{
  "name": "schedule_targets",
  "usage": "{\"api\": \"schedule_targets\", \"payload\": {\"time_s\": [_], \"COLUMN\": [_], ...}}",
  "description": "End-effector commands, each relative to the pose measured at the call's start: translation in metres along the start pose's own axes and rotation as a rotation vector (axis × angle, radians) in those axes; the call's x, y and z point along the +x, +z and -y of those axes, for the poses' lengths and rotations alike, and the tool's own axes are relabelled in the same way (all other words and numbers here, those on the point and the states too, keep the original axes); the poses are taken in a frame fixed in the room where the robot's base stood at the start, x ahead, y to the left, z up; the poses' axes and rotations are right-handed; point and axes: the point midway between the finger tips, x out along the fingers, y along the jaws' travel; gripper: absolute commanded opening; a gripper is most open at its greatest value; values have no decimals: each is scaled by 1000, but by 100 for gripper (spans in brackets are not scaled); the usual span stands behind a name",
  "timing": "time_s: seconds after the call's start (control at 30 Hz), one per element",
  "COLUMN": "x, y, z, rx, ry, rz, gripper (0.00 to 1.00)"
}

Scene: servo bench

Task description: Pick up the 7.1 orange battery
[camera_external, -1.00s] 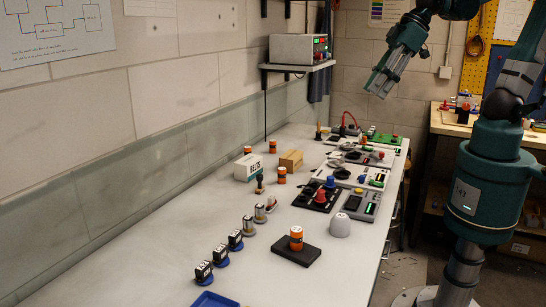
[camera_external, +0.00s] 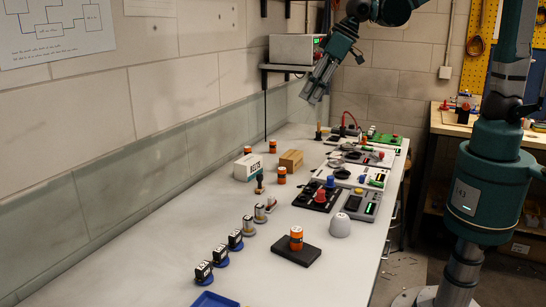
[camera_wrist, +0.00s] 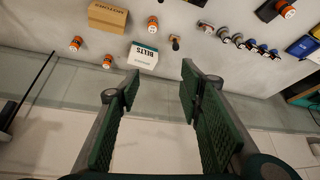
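Several orange battery-like cylinders stand on the bench; their labels are too small to read, so I cannot tell which is 7.1. In the external view one (camera_external: 296,239) stands on a black pad (camera_external: 285,253), one (camera_external: 282,176) is near the boxes, one (camera_external: 273,147) is farther back, and one (camera_external: 247,150) is partly hidden behind the white box. The wrist view shows them too (camera_wrist: 152,25), (camera_wrist: 75,44), (camera_wrist: 107,62), (camera_wrist: 285,9). My gripper (camera_external: 314,97) is high above the far part of the bench, clear of all of them. Its fingers (camera_wrist: 160,84) are apart with nothing between them.
A white BELTS box (camera_external: 248,167) and a cardboard box (camera_external: 291,160) stand amid the cylinders. Electronic modules (camera_external: 362,203) line the right edge. Black-topped parts (camera_external: 203,272) stand front left. A shelf with an instrument (camera_external: 298,50) juts from the wall near my arm.

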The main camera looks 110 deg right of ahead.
Motion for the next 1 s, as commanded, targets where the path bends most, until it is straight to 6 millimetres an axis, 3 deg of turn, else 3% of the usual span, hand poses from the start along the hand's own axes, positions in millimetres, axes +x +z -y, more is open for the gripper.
{"api": "schedule_targets", "payload": {"time_s": [0.5, 1.0], "x": [94, 195], "y": [-60, -95], "z": [-59, -129], "rx": [122, 240], "ry": [66, 128], "rz": [31, 61], "gripper": [37, 37]}}
